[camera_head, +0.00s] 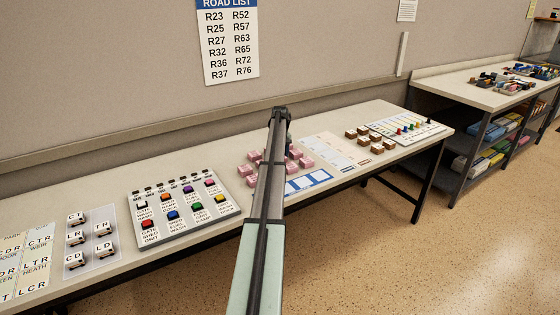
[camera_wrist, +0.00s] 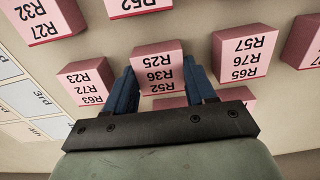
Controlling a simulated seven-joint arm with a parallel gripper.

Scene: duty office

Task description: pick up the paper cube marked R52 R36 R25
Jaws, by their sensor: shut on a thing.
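The pink paper cube marked R52 R36 R25 (camera_wrist: 157,68) is in the middle of the wrist view, its lettering upside down there. My gripper (camera_wrist: 160,88) has one blue finger on each side of this cube and is shut on it. In the head view my arm reaches over the table to the group of pink cubes (camera_head: 304,162). The arm hides part of that group, and I cannot pick out the held cube there.
Close beside it are pink cubes marked R23 R72 R63 (camera_wrist: 88,82) and R57 R76 R65 (camera_wrist: 243,54). On the table (camera_head: 350,118) are a button panel (camera_head: 180,212) at left, a blue-and-white card (camera_head: 308,181), and brown blocks (camera_head: 376,148) at right.

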